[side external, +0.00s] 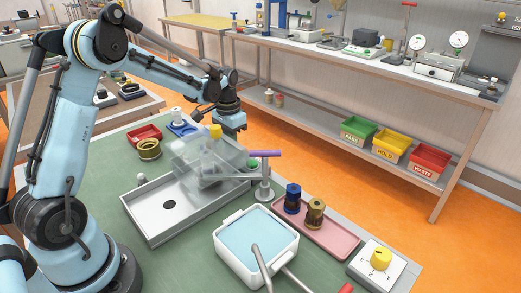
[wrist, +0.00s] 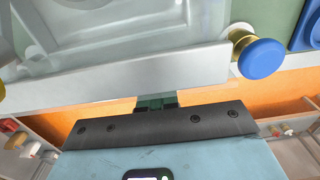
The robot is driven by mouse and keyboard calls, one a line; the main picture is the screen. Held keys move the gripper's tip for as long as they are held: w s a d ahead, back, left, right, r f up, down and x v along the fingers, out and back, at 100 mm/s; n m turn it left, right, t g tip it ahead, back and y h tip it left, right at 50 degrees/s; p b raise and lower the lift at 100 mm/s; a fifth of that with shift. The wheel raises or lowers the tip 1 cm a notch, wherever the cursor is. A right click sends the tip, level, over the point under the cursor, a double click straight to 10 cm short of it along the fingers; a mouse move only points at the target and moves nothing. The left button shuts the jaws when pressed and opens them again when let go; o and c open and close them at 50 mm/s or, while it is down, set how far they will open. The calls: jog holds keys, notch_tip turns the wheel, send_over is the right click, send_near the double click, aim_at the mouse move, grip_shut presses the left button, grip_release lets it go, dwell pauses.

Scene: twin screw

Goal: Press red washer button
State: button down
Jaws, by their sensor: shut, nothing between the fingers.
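My gripper (side external: 240,124) hangs above the far side of the green bench in the side view, beyond a clear cover with a yellow knob (side external: 215,131). Its dark fingertips (wrist: 156,103) are shut and empty in the wrist view. I cannot make out a button marked as the red washer button. A small red piece (side external: 346,288) shows at the bottom edge of the side view, partly cut off; I cannot tell whether it is the button. The clear cover (side external: 205,160) stands over a metal tray (side external: 150,215) with a dark round hole.
A purple bar (side external: 264,153) on a post stands right of the cover. A white basin (side external: 256,245), a pink tray (side external: 335,243) with two knobbed fittings and a yellow dial (side external: 381,258) lie nearer. A red dish (side external: 144,135) is at left. A blue knob (wrist: 262,58) shows in the wrist view.

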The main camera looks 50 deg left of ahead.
notch_tip(320, 180, up, 14)
dwell(0.5)
jog(key=shift+f, duration=0.1)
jog(key=s+d+t, duration=0.1)
jog(key=s+d, duration=0.1)
jog(key=d, duration=0.1)
jog(key=s+d+r+t, duration=0.1)
jog(key=s+d, duration=0.1)
jog(key=d, duration=0.1)
jog(key=s+d+t, duration=0.1)
jog(key=s+d, duration=0.2)
jog(key=shift+r+t+y, duration=0.2)
jog(key=shift+t+y, duration=0.1)
jog(key=s+d+f+t, duration=0.3)
jog(key=s+d+f, duration=0.2)
jog(key=s, duration=0.2)
jog(key=shift+s+d+t, duration=0.2)
jog(key=shift+d+t, duration=0.05)
jog(key=shift+t, duration=0.05)
jog(key=shift+r, duration=0.15)
jog(key=shift+r, duration=2.3)
jog(key=shift+f, duration=2.4)
